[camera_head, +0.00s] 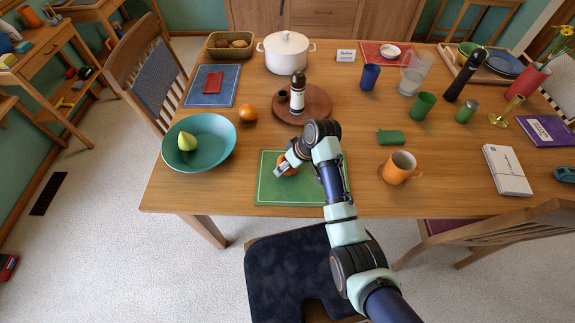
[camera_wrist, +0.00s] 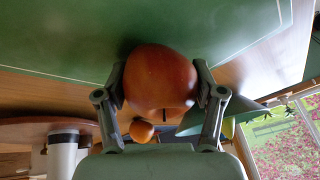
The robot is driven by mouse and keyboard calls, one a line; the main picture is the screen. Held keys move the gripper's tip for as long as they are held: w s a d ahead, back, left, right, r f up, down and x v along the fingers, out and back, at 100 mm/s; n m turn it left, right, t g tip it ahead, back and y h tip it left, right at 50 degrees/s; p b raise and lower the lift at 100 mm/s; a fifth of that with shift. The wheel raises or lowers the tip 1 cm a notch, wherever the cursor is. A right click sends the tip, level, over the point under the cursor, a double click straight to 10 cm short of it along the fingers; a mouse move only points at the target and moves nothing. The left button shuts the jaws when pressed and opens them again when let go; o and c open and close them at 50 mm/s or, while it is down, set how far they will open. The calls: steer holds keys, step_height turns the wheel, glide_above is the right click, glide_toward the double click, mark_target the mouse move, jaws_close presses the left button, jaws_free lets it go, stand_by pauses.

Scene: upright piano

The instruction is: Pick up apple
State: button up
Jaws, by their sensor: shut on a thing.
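The red-orange apple (camera_wrist: 160,78) sits between the two fingers of my gripper (camera_wrist: 160,92) in the wrist view, with a finger against each side. In the head view the apple (camera_head: 287,168) is partly hidden by my gripper (camera_head: 281,171). It is over the green placemat (camera_head: 266,187) near the table's front edge. My gripper is shut on the apple. The frames do not clearly show whether the apple touches the mat.
A teal bowl (camera_head: 208,157) with a green pear (camera_head: 187,141) stands to the left, an orange (camera_head: 248,112) behind it. A round wooden board (camera_head: 318,103) with a pepper mill (camera_head: 297,92) lies behind the mat. An orange mug (camera_head: 400,167) stands right.

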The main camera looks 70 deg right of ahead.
step_height(320, 180, up, 20)
steer(key=p, duration=0.5)
